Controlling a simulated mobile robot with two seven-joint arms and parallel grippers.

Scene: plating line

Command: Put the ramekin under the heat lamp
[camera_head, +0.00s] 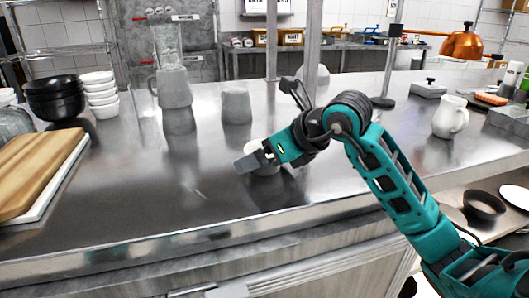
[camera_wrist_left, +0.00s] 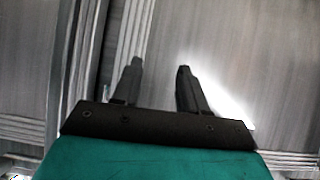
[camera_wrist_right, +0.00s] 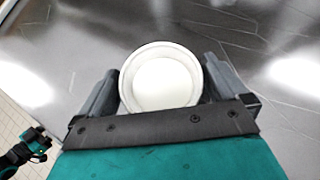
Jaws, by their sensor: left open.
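The white round ramekin (camera_wrist_right: 163,82) lies between the two fingers of my right gripper (camera_wrist_right: 162,80), which press against its rim from both sides. In the head view the ramekin (camera_head: 264,170) is partly hidden by my right gripper (camera_head: 250,160), at or just above the steel counter near its front edge. My left gripper (camera_wrist_left: 160,72) is open and empty, over bare metal surfaces. A copper dome (camera_head: 462,45) at the back right, beside a black upright post (camera_head: 389,65), looks like the heat lamp.
A white jug (camera_head: 450,117), a grey box (camera_head: 429,90) and an orange item (camera_head: 491,99) stand on the right of the counter (camera_head: 330,175). A blender (camera_head: 173,85), a grey container (camera_head: 236,106), bowls (camera_head: 55,99) and a wooden board (camera_head: 38,165) are left. Two posts rise mid-counter.

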